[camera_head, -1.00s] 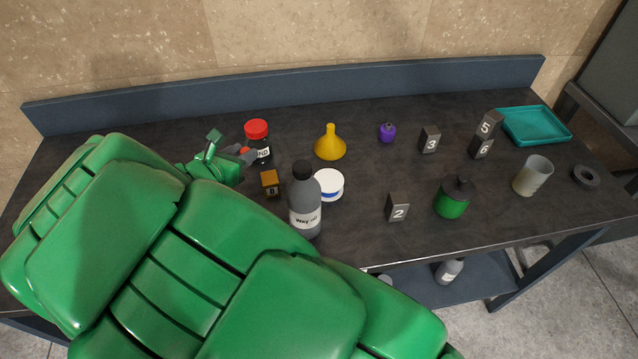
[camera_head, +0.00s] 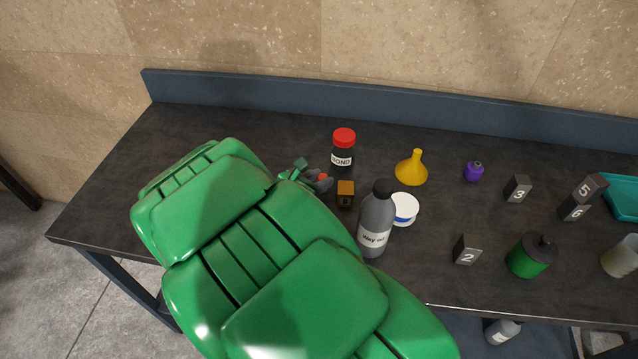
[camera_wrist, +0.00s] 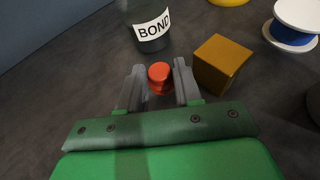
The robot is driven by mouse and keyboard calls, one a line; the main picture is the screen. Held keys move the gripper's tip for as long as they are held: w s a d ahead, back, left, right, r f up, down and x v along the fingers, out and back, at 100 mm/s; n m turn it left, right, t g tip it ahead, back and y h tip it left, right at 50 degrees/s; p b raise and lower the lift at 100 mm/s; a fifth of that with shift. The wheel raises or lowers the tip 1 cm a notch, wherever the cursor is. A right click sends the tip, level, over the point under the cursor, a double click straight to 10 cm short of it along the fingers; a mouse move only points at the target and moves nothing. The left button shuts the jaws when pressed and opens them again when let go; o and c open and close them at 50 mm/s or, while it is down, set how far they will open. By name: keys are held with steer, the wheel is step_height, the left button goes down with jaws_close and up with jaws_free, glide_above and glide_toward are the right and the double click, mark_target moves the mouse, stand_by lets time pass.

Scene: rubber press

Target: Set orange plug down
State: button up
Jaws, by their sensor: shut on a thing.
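The orange plug (camera_wrist: 159,76) is a small round piece between the two grey fingers of my gripper (camera_wrist: 158,88) in the wrist view. The fingers are shut on it. In the head view my gripper (camera_head: 318,181) is low over the dark bench top, left of an orange-brown block (camera_head: 345,194) and in front of the BOND bottle (camera_head: 342,150). The plug (camera_head: 324,179) shows there as a small orange spot, partly hidden by the fingers. I cannot tell whether the plug touches the bench (camera_head: 140,181).
The block (camera_wrist: 223,64) is close beside the right finger. A grey bottle (camera_head: 376,222), a white-and-blue spool (camera_head: 404,208) and a yellow funnel (camera_head: 411,169) stand to the right. Numbered blocks (camera_head: 467,250) and a green container (camera_head: 530,258) are farther right. The bench's left part is clear.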

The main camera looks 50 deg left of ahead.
steer(key=shift+f, duration=0.8)
steer(key=o, duration=0.7)
steer(key=shift+f, duration=0.1)
steer(key=shift+v, duration=1.65)
steer(key=o, duration=0.4)
steer(key=shift+s+d+r, duration=0.15)
steer(key=shift+s+r, duration=0.05)
steer(key=shift+s, duration=0.1)
steer(key=shift+c, duration=0.2)
